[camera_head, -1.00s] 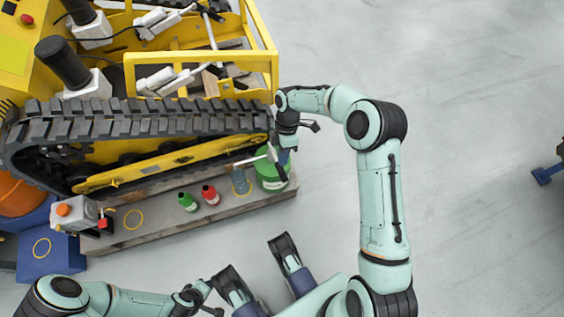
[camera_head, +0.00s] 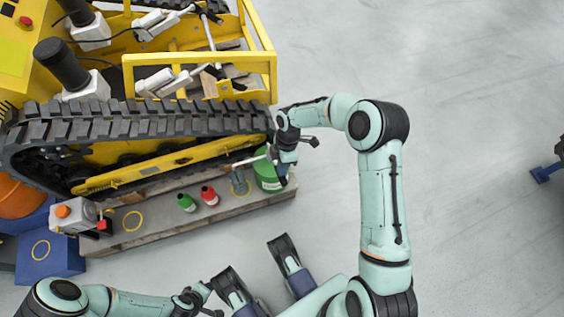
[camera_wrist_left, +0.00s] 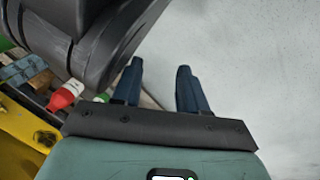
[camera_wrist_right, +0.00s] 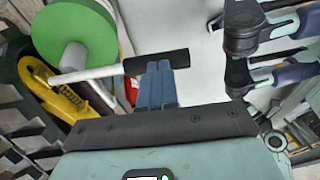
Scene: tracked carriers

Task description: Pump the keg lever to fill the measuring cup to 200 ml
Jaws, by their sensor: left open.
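The green keg (camera_head: 267,170) stands at the right end of the wooden plank. In the right wrist view the keg (camera_wrist_right: 75,38) has a pale lever (camera_wrist_right: 100,72) with a black grip (camera_wrist_right: 157,62). My right gripper (camera_head: 283,170) is beside the keg. In the right wrist view its blue fingers (camera_wrist_right: 156,82) are close together at the black grip, shut on it. The blue-grey measuring cup (camera_head: 240,184) stands left of the keg on a yellow ring; its fill level is too small to read. My left gripper (camera_head: 211,305) is low in the head view; its fingers (camera_wrist_left: 155,85) are apart and empty.
A green bottle (camera_head: 186,203) and a red bottle (camera_head: 209,196) stand on the plank (camera_head: 160,225). A control box (camera_head: 75,215) is at its left end, near a blue block (camera_head: 50,255). The yellow tracked carrier (camera_head: 150,165) rises behind.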

